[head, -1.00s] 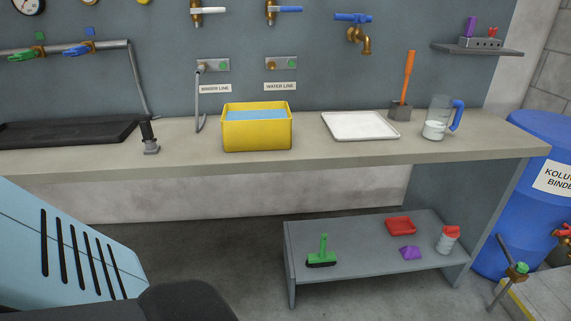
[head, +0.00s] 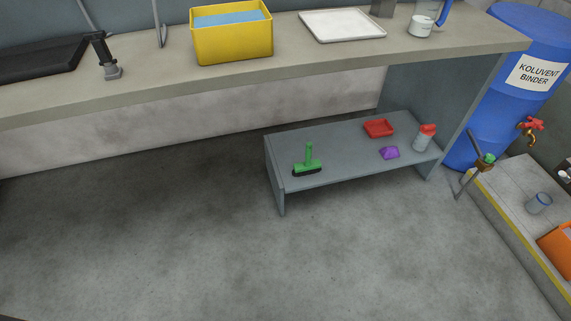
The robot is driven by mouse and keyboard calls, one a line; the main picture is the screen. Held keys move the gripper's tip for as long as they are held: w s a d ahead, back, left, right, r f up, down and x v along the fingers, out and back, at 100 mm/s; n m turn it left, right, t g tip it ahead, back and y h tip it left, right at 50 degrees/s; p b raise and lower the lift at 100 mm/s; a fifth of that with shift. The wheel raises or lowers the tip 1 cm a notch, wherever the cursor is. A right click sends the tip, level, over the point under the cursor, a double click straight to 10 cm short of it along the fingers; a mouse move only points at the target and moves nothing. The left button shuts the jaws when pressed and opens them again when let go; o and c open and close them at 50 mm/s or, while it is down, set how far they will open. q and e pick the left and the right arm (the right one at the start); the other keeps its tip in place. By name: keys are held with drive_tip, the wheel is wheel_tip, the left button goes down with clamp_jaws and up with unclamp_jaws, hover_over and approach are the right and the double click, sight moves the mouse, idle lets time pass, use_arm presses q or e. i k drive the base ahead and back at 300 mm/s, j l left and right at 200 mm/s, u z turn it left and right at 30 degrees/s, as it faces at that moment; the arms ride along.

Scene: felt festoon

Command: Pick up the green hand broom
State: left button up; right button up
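The green hand broom (head: 309,163) is on the low grey shelf bench (head: 345,160) under the counter, near the bench's left front. Its green handle points up and its dark bristles rest on the bench top. Nothing covers it. Neither of my grippers shows in the head view.
A red tray (head: 379,128), a purple object (head: 389,153) and a white bottle with a red top (head: 424,138) share the low bench. The counter (head: 330,53) overhangs behind, holding a yellow tub (head: 232,35). A blue barrel (head: 515,90) stands right. The floor (head: 180,240) in front is clear.

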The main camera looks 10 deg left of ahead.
sight(308, 167)
drive_tip(key=i+j, duration=0.25)
drive_tip(key=i, duration=0.2)
drive_tip(key=i+j, duration=0.2)
drive_tip(key=i, duration=0.3)
drive_tip(key=i+j, duration=0.25)
drive_tip(key=i, duration=0.2)
